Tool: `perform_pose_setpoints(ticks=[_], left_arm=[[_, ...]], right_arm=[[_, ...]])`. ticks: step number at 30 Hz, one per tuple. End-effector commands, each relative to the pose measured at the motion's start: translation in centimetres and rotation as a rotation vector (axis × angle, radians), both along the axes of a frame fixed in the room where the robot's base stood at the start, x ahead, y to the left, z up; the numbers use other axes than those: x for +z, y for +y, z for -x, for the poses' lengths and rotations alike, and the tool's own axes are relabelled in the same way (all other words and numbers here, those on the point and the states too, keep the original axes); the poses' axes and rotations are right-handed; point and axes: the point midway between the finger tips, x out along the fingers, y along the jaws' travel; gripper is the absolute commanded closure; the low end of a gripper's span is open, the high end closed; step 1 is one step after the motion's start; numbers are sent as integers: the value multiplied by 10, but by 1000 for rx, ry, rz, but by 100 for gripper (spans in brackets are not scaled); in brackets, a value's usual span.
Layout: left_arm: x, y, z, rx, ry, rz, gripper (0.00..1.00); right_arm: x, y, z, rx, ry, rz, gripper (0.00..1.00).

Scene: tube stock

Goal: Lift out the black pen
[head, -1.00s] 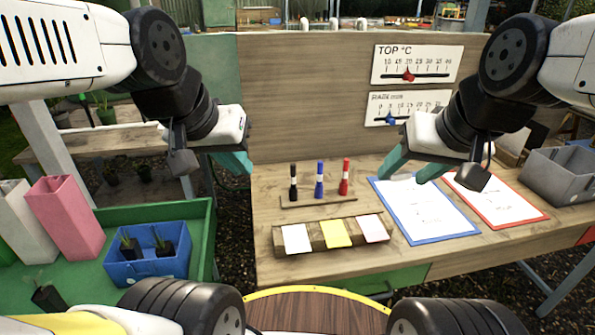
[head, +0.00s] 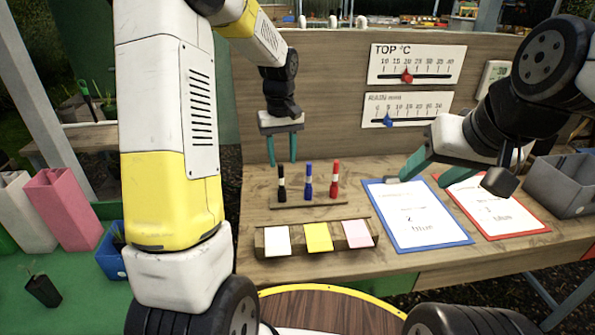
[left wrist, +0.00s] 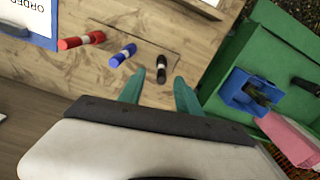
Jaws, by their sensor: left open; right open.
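The black pen (head: 282,185) stands upright at the left end of a low wooden rack (head: 310,202) on the bench, beside a blue pen (head: 308,181) and a red pen (head: 334,180). My left gripper (head: 283,162) is open and points down, just above and behind the black pen in the head view. In the left wrist view the black pen (left wrist: 161,68) lies just beyond the open fingertips (left wrist: 157,78), apart from them. My right gripper (head: 397,180) is open and empty above the blue-edged clipboard (head: 464,238).
A card holder (head: 263,250) with white, yellow and pink cards stands in front of the rack. A red-edged clipboard (head: 540,230) and a grey bin (head: 563,185) are at right. A board (head: 330,75) with two gauges rises behind the bench. A pink pot (head: 62,208) stands at left.

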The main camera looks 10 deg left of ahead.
Motion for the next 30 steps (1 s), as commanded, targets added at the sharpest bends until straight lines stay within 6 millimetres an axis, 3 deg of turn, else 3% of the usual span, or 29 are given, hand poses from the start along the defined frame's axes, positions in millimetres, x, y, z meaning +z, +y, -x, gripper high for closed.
perform_pose_setpoints(ticks=[21, 30], left_arm=[[-83, 9, -4, 11, 16, -4, 59], [-87, 9, -5, 11, 14, -3, 61]], right_arm=[[0, 0, 0, 0, 0, 0, 46], [0, 0, 0, 0, 0, 0, 46]])
